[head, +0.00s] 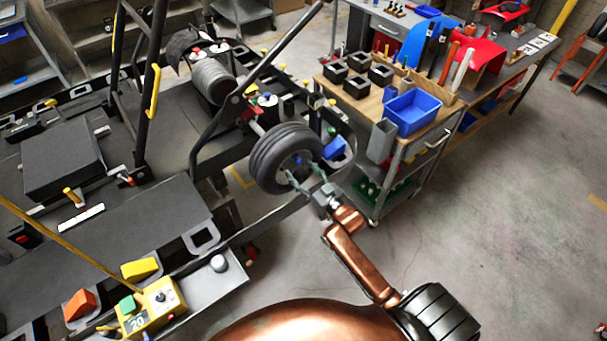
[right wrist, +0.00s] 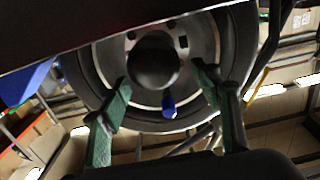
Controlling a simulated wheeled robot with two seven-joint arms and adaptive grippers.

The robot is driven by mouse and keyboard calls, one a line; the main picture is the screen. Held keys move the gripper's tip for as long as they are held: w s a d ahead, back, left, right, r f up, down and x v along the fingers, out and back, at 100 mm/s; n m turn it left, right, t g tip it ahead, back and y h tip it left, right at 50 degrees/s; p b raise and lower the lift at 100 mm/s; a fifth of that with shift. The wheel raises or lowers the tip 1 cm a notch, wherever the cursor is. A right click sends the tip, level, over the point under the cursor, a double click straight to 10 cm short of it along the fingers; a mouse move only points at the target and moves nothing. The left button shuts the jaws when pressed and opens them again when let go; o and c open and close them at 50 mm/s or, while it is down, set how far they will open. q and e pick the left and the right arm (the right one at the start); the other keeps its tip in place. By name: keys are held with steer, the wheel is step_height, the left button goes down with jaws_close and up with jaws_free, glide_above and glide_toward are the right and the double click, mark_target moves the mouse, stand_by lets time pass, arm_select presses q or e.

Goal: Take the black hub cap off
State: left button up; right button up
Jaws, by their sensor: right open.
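The black hub cap (right wrist: 154,64) sits at the middle of the wheel's grey rim in the right wrist view. The wheel (head: 264,160) is a black tyre on the side of the kart frame in the head view. My right gripper (head: 302,175) is at the wheel's face, and its two green fingers are spread. In the right wrist view my right gripper (right wrist: 161,88) has one finger on each side of the hub cap, with gaps visible. Whether the fingertips touch the rim I cannot tell. My left gripper is not in view.
A wheeled trolley (head: 398,145) with a blue bin (head: 412,111) and several black cups stands right of the wheel. The kart's dark frame and bars (head: 215,130) lie to the left. A yellow control box (head: 150,307) is at the front left. The floor at right is clear.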

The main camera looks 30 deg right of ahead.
mark_target(303, 173)
steer(key=shift+c, duration=0.7)
steer(key=c, duration=1.3)
steer(key=shift+o, duration=0.2)
steer(key=shift+s, duration=0.2)
steer(key=shift+s+p, duration=0.55)
steer(key=shift+s, duration=0.15)
steer(key=shift+s+d, duration=0.1)
steer(key=shift+s, duration=0.25)
steer(key=shift+s+p, duration=0.35)
steer(key=shift+s, duration=0.4)
steer(key=shift+s+d+p, duration=0.1)
steer(key=shift+s+p, duration=0.45)
steer(key=shift+s, duration=0.15)
